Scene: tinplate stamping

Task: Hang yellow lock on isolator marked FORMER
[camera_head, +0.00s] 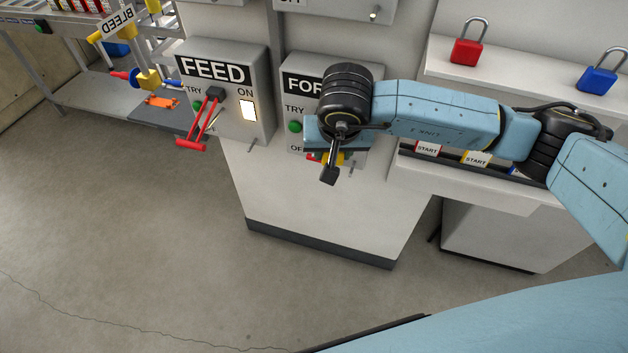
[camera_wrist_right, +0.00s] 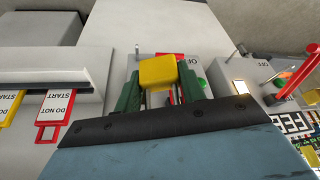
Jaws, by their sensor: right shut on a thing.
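The yellow lock (camera_wrist_right: 158,72) is between the green fingers of my right gripper (camera_wrist_right: 160,88), which is shut on it. In the head view my right gripper (camera_head: 330,150) is in front of the lower part of the grey isolator box (camera_head: 292,68), whose label reads "FOR", the rest hidden behind my arm. A little red and yellow shows under the gripper there. In the wrist view red parts show just behind the lock, close to the box face. I cannot tell whether the shackle touches the isolator. My left gripper is not in view.
A red lock (camera_head: 467,50) and a blue lock (camera_head: 598,77) stand on the shelf at right. Start tags (camera_head: 476,158) sit in a rack below. The floor in front is clear.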

